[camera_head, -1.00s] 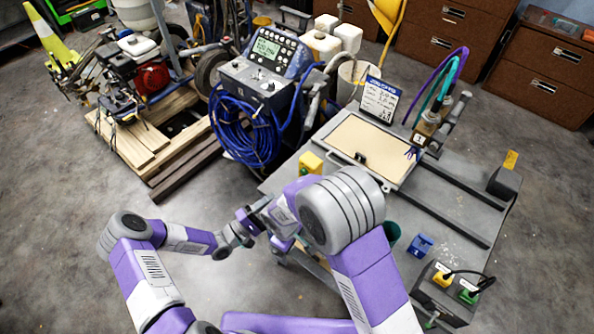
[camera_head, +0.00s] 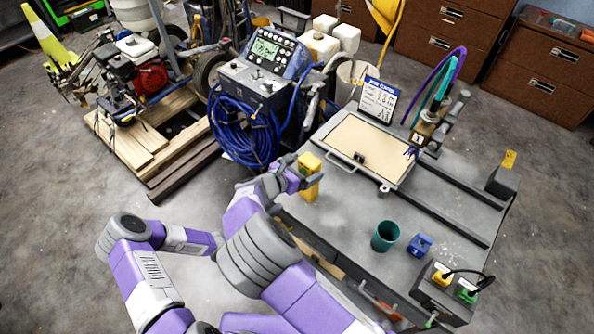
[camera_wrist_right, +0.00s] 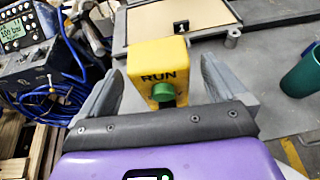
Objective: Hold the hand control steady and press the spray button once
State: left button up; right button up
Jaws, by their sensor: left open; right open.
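A yellow hand control (camera_head: 309,187) stands upright at the near left corner of the grey table. In the right wrist view the yellow control (camera_wrist_right: 160,58) carries the word RUN and a round green button (camera_wrist_right: 163,93) facing me. My right gripper (camera_wrist_right: 159,74) is open, with one grey finger on each side of the control; gaps show between fingers and control. In the head view my right gripper (camera_head: 297,176) is at the control and partly overlaps it. My left forearm comes in from the left, and its gripper is hidden behind my right arm.
A hinged tan panel (camera_head: 352,142), a green cup (camera_head: 385,238), a blue block (camera_head: 420,244) and a grey box with yellow and green plugs (camera_head: 443,297) are on the table. A striper machine with coiled blue hose (camera_head: 240,130) stands left of the control.

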jog(key=shift+x, duration=2.15)
jog(key=shift+c, duration=0.3)
jog(key=shift+a, duration=0.1)
jog(key=c, duration=1.2)
jog(key=o, duration=0.6)
jog(key=c, duration=0.5)
pick_arm(q)
grip_shut()
